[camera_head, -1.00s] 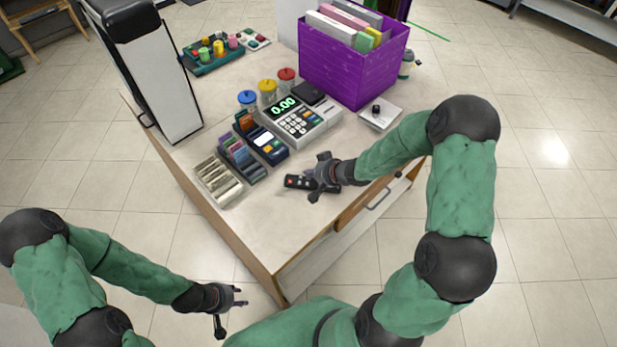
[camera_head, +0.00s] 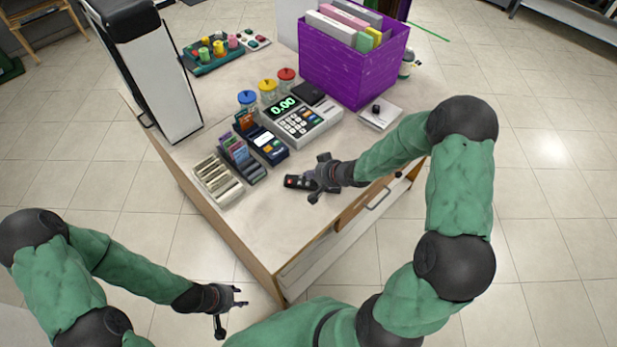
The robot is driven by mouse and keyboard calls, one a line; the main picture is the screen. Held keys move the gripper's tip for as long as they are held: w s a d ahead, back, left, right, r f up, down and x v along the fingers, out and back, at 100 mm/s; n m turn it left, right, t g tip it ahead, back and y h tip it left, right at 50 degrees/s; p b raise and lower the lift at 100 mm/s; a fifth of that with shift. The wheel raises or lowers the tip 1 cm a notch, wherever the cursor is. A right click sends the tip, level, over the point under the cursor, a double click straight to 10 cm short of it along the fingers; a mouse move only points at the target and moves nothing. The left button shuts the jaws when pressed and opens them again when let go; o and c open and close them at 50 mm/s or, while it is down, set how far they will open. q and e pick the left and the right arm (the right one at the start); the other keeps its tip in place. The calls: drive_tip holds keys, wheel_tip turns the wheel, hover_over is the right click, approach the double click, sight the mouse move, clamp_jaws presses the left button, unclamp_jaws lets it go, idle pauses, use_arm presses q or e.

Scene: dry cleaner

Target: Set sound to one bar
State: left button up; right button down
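A small black remote-like device (camera_head: 292,182) with a red button lies on the counter near its front right edge. My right gripper (camera_head: 318,179) is over its right part and hides much of it. The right fingers are spread, one on the far side and one on the near side of the device; contact cannot be made out. My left gripper (camera_head: 231,307) is open and empty, low beside the counter's front corner. No sound bars can be read in this view.
A cash register (camera_head: 300,122) showing 0.00, a card terminal (camera_head: 268,145), a card rack (camera_head: 240,160) and a coin tray (camera_head: 217,181) stand behind the device. A purple box (camera_head: 350,70) of folders is at the back. The counter's front corner is clear.

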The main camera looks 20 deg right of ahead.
idle(0.3)
drive_tip(key=shift+r+p, duration=0.75)
drive_tip(key=shift+p, duration=0.25)
wheel_tip(320, 180, up, 5)
drive_tip(key=p, duration=0.5)
idle(1.5)
